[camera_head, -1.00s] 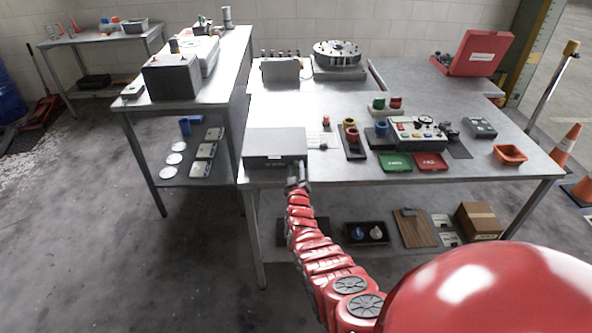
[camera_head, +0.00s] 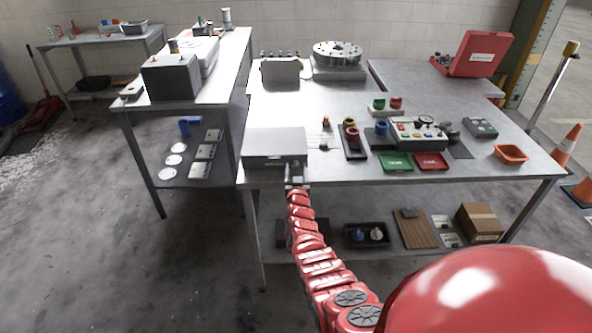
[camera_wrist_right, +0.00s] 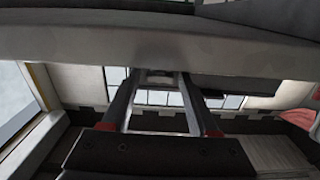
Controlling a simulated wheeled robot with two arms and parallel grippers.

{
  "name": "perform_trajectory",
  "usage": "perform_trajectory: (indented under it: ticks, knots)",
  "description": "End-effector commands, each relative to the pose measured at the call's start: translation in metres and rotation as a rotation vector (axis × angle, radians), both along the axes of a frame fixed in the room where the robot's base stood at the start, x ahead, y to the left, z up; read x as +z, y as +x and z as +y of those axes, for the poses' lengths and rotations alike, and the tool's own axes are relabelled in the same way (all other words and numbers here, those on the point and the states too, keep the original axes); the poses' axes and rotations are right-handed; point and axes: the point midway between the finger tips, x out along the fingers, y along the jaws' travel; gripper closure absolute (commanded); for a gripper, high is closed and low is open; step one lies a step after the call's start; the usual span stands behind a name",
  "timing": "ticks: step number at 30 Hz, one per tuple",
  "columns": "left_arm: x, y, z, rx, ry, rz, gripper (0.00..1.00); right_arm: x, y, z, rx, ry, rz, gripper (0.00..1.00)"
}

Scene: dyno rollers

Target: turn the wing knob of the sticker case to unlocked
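The sticker case looks to be the flat grey box (camera_head: 275,143) at the front left corner of the main table, its lid down. My right gripper (camera_head: 297,178) is at the right end of its front face, close up against it. In the right wrist view, the case's grey edge (camera_wrist_right: 100,42) crosses the top. The two dark fingers of my right gripper (camera_wrist_right: 158,78) stand apart just under that edge. A small pale piece shows between the tips, and I cannot tell if it is the wing knob or if the fingers touch it. My left gripper is out of view.
Right of the case stand a dark holder with coloured rings (camera_head: 352,143), a control box (camera_head: 418,135), green (camera_head: 396,162) and red (camera_head: 431,161) trays and an orange bin (camera_head: 510,153). A lower shelf holds a cardboard box (camera_head: 478,221). The table behind the case is mostly clear.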

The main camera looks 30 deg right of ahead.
Motion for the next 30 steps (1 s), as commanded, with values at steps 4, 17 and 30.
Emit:
perform_trajectory:
  ticks: [4,17,30]
  knots:
    - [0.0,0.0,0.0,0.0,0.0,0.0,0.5,0.0,0.0,0.0,0.0,-0.001,0.001,0.28]
    - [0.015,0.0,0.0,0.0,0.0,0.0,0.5,0.003,-0.013,0.008,0.0,-0.001,0.001,0.28]
    - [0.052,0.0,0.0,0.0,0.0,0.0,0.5,0.002,-0.077,0.046,-0.002,0.002,0.001,0.28]
